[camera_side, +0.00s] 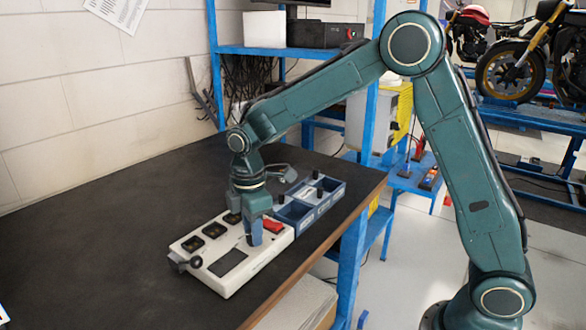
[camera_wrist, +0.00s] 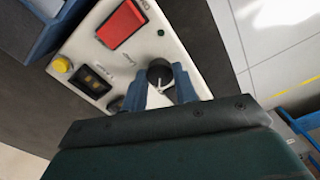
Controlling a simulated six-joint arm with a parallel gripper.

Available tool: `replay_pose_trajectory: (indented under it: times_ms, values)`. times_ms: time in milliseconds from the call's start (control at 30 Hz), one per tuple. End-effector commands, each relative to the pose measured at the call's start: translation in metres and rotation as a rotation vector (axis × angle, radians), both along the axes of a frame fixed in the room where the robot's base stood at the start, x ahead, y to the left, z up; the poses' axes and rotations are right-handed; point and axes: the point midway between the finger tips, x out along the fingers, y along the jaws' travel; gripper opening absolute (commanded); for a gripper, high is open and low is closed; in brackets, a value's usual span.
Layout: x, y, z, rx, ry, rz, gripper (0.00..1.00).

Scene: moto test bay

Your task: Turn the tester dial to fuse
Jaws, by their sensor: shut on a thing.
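The white tester (camera_side: 212,271) lies on the dark bench in the side view, with a grey screen and several dark square windows on its top. My gripper (camera_side: 254,230) points down over the tester's right part. In the wrist view my gripper (camera_wrist: 165,92) is shut on the black dial (camera_wrist: 160,71), a round knob with a white pointer mark. The fingers hide part of the dial's surroundings, and I cannot read the dial's labels. A red rocker switch (camera_wrist: 121,23) is near the dial; it also shows in the side view (camera_side: 272,226).
A blue divided tray (camera_side: 325,205) stands right behind the tester. A yellow button (camera_wrist: 62,64) and a small dark window (camera_wrist: 93,80) are on the tester. A black knob (camera_side: 196,262) sits at its left end. The bench (camera_side: 90,240) is clear at left.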

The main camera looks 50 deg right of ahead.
Motion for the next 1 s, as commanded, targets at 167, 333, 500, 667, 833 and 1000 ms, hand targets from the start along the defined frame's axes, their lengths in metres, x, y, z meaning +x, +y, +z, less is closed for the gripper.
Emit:
replay_pose_trajectory:
  times_ms: [167, 333, 500, 667, 833, 1000]
  values:
    - [0.0008, 0.0001, 0.0016, 0.001, -0.004, 0.008, 0.06]
    - [0.0008, 0.0002, 0.0017, 0.000, -0.004, 0.007, 0.06]
    - [0.0007, 0.0001, 0.0014, 0.001, -0.004, 0.007, 0.50]
    - [0.0004, 0.0002, 0.0008, 0.000, -0.002, 0.006, 0.51]
    - [0.0004, 0.0001, 0.0011, 0.001, -0.001, 0.006, 0.51]
    - [0.0005, 0.0001, 0.0071, 0.000, -0.002, 0.006, 0.51]
